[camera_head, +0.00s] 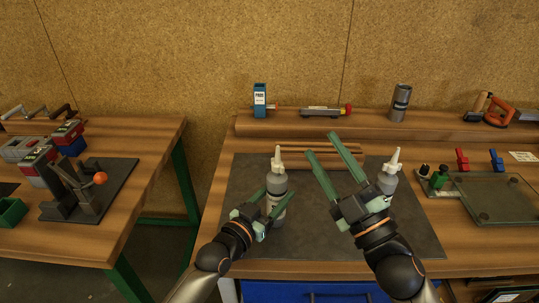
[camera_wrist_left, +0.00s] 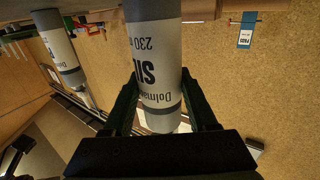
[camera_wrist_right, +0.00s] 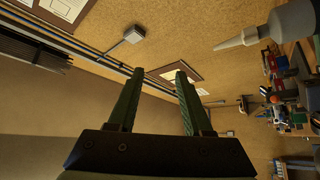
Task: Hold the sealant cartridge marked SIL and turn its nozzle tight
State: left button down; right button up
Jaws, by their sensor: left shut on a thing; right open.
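The grey sealant cartridge marked SIL (camera_wrist_left: 155,65) is between the fingers of my left gripper (camera_wrist_left: 160,88), which is shut on its body. In the head view this cartridge (camera_head: 277,187) is upright over the dark mat, its white nozzle (camera_head: 277,158) on top. My right gripper (camera_head: 321,146) is open and empty, fingers raised, to the right of the held cartridge. A second grey cartridge with a white nozzle (camera_head: 394,158) stands behind my right gripper, its lower part hidden. A pale nozzle (camera_wrist_right: 245,37) shows beside the right fingers in the right wrist view; I cannot tell whose.
The dark mat (camera_head: 235,190) lies on the wooden bench. A blue box (camera_head: 260,98), a level-like tool (camera_head: 322,112) and a grey can (camera_head: 400,102) stand on the back shelf. A glass plate (camera_head: 497,196) and small clamps (camera_head: 462,160) are at the right. Another table is at the left.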

notch_tip(320, 180, down, 4)
jog(key=w+m+g+h, duration=0.1)
jog(key=w+m+g, duration=0.1)
jog(key=m, duration=0.4)
jog(key=m+g, duration=0.3)
send_near(278, 158)
jog(key=w+f, duration=0.2)
jog(key=x, duration=1.2)
jog(key=shift+s+a, duration=0.25)
jog(key=shift+a, duration=0.15)
jog(key=shift+r, duration=0.1)
grip_shut()
